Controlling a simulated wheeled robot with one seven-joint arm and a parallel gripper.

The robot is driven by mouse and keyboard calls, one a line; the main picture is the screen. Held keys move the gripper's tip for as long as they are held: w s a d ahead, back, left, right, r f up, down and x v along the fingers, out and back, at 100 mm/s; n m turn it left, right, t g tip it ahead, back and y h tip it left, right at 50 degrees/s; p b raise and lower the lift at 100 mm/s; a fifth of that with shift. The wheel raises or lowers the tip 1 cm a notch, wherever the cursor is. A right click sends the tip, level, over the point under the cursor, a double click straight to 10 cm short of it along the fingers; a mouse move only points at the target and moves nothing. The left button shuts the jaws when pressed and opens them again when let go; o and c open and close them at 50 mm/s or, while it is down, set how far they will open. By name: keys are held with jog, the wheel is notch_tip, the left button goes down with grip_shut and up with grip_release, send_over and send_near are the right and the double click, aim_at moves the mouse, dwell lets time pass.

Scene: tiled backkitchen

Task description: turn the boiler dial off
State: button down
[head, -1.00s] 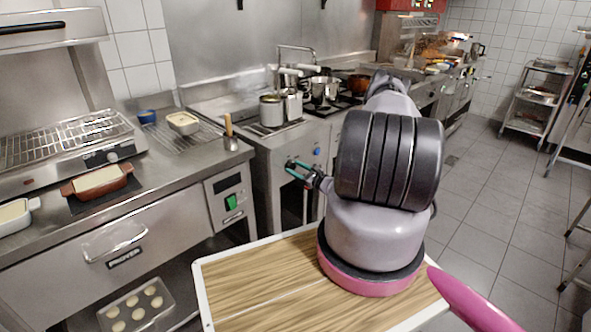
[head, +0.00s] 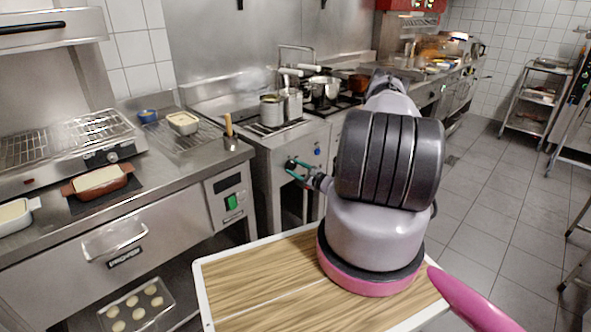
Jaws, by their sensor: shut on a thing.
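The boiler (head: 259,159) is the steel unit in the middle of the head view, with baskets and metal pots at its top. Its dark dial (head: 290,164) is on the front panel. My gripper (head: 293,168) has teal fingers and is shut on the dial, reaching it from the right. The fingers hide part of the dial, so its pointer and any marks cannot be read. My arm hides the area to the right of the gripper.
A blue knob (head: 317,151) is on the panel close to the right of the dial. A steel counter (head: 165,190) with a red-brown dish (head: 98,182) stands at left. The tiled floor (head: 500,190) at right is mostly clear.

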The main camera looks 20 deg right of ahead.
jog(key=shift+c, duration=1.4)
grip_release()
jog(key=shift+s, duration=0.1)
jog(key=v, duration=1)
jog(key=shift+s, duration=0.3)
jog(key=shift+d, duration=0.15)
